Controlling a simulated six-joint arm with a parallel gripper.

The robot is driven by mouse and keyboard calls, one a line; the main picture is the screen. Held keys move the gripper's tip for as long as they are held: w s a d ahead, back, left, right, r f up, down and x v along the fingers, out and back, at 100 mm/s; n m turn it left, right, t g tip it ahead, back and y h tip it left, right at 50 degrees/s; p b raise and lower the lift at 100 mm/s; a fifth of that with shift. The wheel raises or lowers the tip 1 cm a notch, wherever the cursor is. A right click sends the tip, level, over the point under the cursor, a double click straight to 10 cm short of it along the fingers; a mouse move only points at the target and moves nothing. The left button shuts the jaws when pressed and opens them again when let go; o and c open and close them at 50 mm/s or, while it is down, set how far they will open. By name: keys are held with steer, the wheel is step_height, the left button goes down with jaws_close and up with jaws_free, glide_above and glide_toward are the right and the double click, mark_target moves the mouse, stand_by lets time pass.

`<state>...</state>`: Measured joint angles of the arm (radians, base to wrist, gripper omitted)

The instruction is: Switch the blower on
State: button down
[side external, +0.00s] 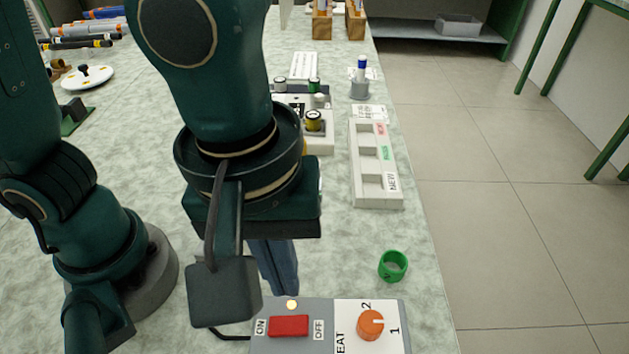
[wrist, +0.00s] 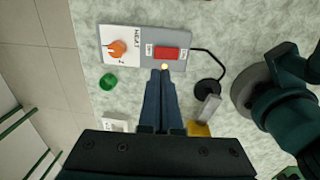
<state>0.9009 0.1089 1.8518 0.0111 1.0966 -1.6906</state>
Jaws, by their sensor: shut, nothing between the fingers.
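The control box (side external: 318,305) carries a red rocker switch (side external: 288,326) between ON and OFF labels, a pale yellow lamp (side external: 292,305) that looks lit, and an orange HEAT knob (side external: 370,325) beside 1 and 2. In the wrist view the red switch (wrist: 167,53) lies just beyond my fingertips. I cannot tell which side of it is pressed. A black cable (wrist: 212,58) runs from the box to a dark round base with a grey body (wrist: 208,107), perhaps the blower. My gripper (wrist: 163,73) is shut and empty, its tips beside the lamp; contact is unclear.
A green ring (side external: 393,265) lies near the table's right edge. A white labelled tray (side external: 376,190) stands farther back. Rods (side external: 80,32) lie at the far left, near a white disc (side external: 88,78). The tabletop around the ring is clear.

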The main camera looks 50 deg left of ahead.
mark_target(296, 324)
steer(key=f, duration=0.8)
steer(key=shift+w+d+f, duration=0.3)
steer(key=shift+f, duration=0.05)
steer(key=shift+w+d+f+g+y, duration=0.1)
steer(key=shift+f+g+y, duration=0.15)
steer(key=shift+g+y, duration=0.05)
steer(key=shift+s+a+r, duration=0.2)
steer(key=shift+s+a, duration=0.45)
step_height(296, 324, up, 14)
stand_by(0.6)
steer(key=shift+s+a, duration=0.1)
